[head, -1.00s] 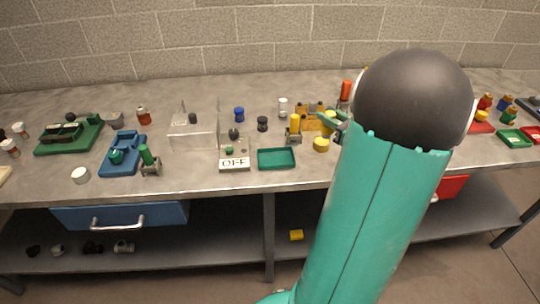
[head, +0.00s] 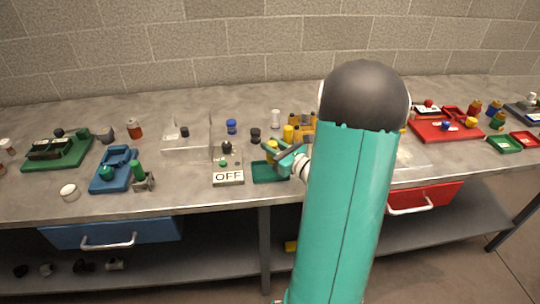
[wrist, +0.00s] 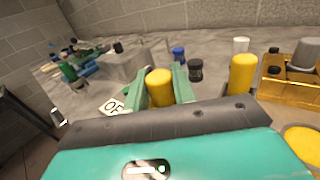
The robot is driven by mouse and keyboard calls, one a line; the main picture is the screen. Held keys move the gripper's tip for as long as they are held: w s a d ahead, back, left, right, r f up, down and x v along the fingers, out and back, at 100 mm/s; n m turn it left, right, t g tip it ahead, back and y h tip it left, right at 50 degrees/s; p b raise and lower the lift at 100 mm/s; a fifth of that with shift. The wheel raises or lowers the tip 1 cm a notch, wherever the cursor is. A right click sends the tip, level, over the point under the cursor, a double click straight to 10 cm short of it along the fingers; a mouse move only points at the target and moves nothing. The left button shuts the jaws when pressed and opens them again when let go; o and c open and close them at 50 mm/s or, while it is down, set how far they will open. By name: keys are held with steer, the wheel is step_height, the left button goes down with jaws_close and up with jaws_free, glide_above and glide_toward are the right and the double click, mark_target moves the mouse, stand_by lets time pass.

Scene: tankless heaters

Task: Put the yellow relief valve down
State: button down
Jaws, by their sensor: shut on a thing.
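A yellow cylinder, the yellow relief valve (wrist: 160,92), is upright between the two green fingers of my gripper (wrist: 161,84) in the wrist view. My gripper is shut on it. In the head view the valve (head: 271,147) shows at the tip of my gripper (head: 279,155), over or just behind the green tray (head: 262,178). I cannot tell whether its base touches anything. Part of the tray is hidden by my gripper.
Another yellow cylinder (head: 288,132) stands close behind my gripper. An OFF sign (head: 228,178) is left of the tray, with a clear box (head: 187,148) behind it. Black (head: 255,135) and blue (head: 231,127) pieces stand farther back. A red tray (head: 445,130) is right.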

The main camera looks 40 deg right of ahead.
steer(key=f, duration=0.3)
steer(key=shift+w+a+f, duration=0.25)
steer(key=shift+w, duration=0.15)
steer(key=shift+f, duration=0.25)
steer(key=shift+s, duration=0.1)
steer(key=c, duration=1.2)
jaws_free()
steer(key=shift+f, duration=0.15)
steer(key=shift+o, duration=0.2)
